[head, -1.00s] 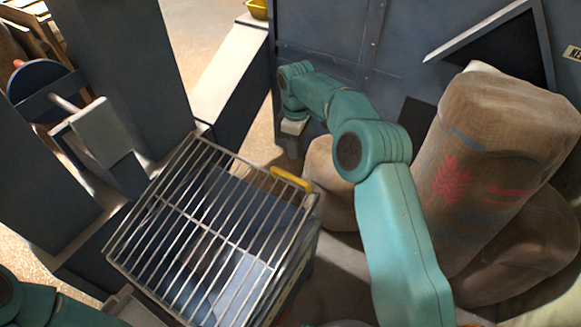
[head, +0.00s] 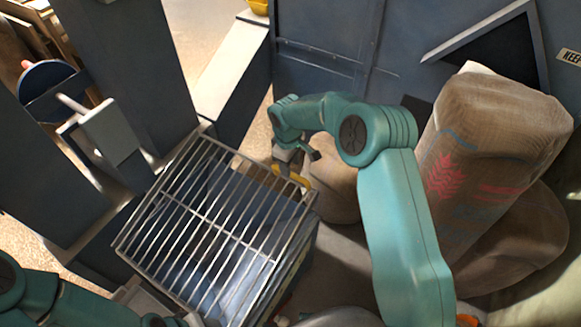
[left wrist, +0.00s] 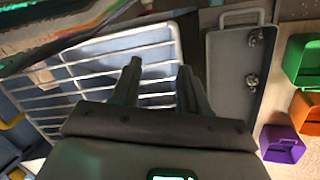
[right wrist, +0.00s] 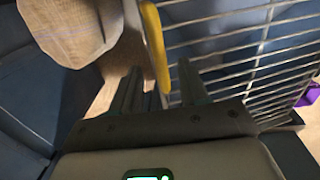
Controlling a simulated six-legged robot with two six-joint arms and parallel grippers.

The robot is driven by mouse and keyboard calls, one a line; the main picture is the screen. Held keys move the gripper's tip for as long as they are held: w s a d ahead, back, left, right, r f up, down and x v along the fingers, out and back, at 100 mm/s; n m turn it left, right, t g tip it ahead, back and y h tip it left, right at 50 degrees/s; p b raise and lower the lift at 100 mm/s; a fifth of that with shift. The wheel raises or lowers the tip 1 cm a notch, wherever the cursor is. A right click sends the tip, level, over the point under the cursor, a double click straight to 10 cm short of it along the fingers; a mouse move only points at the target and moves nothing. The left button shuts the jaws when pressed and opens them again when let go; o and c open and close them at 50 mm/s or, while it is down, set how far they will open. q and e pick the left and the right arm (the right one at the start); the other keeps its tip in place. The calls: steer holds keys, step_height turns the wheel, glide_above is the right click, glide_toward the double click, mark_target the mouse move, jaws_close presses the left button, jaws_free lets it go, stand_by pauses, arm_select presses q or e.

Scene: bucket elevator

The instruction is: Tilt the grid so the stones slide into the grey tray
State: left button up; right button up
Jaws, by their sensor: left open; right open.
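The wire grid (head: 215,215) lies across the top of a blue-grey box, with a yellow handle (head: 304,182) on its far right edge. My right gripper (head: 292,163) is open at that handle. In the right wrist view, the yellow handle (right wrist: 156,45) runs between the open fingers (right wrist: 160,68), not gripped. My left gripper (left wrist: 160,66) is open and empty in the left wrist view, in front of the grid's edge (left wrist: 110,50). In the head view it is mostly out of sight at the bottom.
Brown sacks (head: 490,150) stand on the right, beside my right arm. Blue-grey posts (head: 125,70) rise on the left.

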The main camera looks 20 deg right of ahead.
steer(key=shift+d+f, duration=0.15)
steer(key=shift+f, duration=1.6)
steer(key=shift+w, duration=0.1)
steer(key=shift+c, duration=0.2)
